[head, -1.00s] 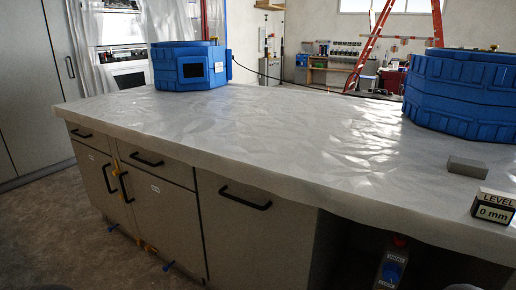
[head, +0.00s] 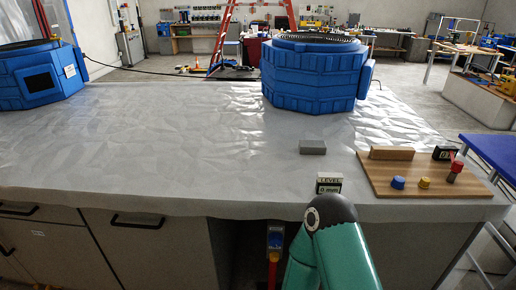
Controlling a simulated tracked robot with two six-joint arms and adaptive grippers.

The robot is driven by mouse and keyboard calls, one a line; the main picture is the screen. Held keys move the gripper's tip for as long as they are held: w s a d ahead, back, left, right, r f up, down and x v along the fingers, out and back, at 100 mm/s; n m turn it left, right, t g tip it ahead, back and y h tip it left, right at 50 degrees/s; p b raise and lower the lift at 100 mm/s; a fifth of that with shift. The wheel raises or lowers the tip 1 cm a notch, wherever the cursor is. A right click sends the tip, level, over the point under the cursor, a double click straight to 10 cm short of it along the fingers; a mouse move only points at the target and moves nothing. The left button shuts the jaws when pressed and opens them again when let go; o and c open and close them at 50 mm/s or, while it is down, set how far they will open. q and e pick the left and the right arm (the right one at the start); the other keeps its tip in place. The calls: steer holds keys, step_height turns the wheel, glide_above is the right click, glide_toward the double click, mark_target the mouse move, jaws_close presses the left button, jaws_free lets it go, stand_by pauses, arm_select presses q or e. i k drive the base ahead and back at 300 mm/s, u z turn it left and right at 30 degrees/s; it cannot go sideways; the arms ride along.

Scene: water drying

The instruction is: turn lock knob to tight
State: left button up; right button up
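No label that reads as the lock knob is legible. A blue knob (head: 398,182), a yellow knob (head: 424,183) and a red knob (head: 457,166) on a grey base sit on a wooden board (head: 385,187) at the right of the bench. A blue control (head: 275,239) is on a grey unit below the bench's front edge; its lower part is partly hidden by my arm. A teal link of my arm rises at the bottom centre, in front of the bench edge. Neither gripper shows.
The bench top (head: 190,150) is mostly clear. A level display (head: 329,183) reading 0 mm stands near the front edge, with a grey block (head: 312,147) behind it. Two blue tanks (head: 315,75) (head: 40,80) stand at the back. A blue table (head: 497,152) is at the right.

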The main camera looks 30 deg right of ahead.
mark_target(274, 256)
steer(key=u, duration=1.9)
steer(key=i, duration=0.1)
steer(key=z, duration=3.35)
